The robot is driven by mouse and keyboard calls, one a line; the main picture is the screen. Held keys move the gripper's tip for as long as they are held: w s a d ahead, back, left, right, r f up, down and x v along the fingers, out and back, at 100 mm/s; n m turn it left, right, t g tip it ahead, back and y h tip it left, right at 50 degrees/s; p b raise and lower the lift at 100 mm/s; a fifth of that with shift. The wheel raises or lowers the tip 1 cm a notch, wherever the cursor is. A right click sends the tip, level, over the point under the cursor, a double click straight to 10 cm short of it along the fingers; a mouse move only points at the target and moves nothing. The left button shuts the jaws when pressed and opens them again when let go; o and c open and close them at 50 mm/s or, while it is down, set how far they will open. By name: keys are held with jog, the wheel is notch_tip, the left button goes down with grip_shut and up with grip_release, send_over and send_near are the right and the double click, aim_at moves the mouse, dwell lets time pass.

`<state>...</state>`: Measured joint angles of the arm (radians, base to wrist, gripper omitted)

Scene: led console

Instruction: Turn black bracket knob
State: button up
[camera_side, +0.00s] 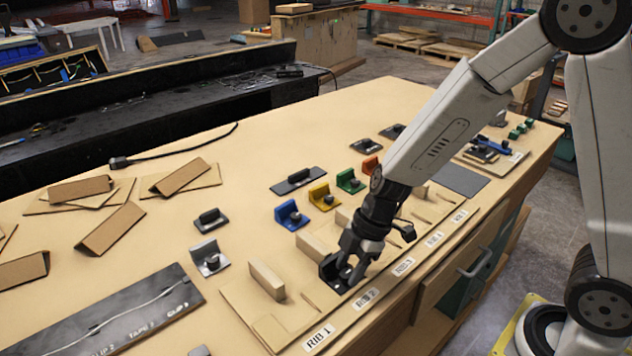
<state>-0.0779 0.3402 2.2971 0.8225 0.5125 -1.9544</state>
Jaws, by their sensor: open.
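A black bracket (330,275) stands on the wooden rib board near the RIB 2 label. My gripper (350,272) points down right at this bracket, with its fingers around or just beside the spot where a knob would be. The fingers are open. The knob itself is hidden by the fingers, and I cannot tell whether they touch it.
A blue bracket (291,215), a yellow bracket (323,197), a green bracket (350,181) and a silver bracket (209,258) stand behind and left. A wooden block (266,279) stands left of my gripper. Cardboard pieces (110,228) lie at left. A black cable (180,152) crosses the back.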

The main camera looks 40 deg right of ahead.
grip_shut()
jog(key=shift+m+t, duration=0.3)
jog(key=shift+m, duration=0.5)
jog(key=m+t, duration=0.1)
jog(key=m, duration=0.2)
jog(key=shift+s+a+h, duration=0.15)
jog(key=shift+h, duration=0.25)
jog(key=shift+m+t+h, duration=0.4)
jog(key=shift+m+t, duration=0.1)
jog(key=shift+m, duration=1.4)
jog(key=shift+m+h, duration=0.3)
jog(key=shift+m, duration=0.3)
grip_release()
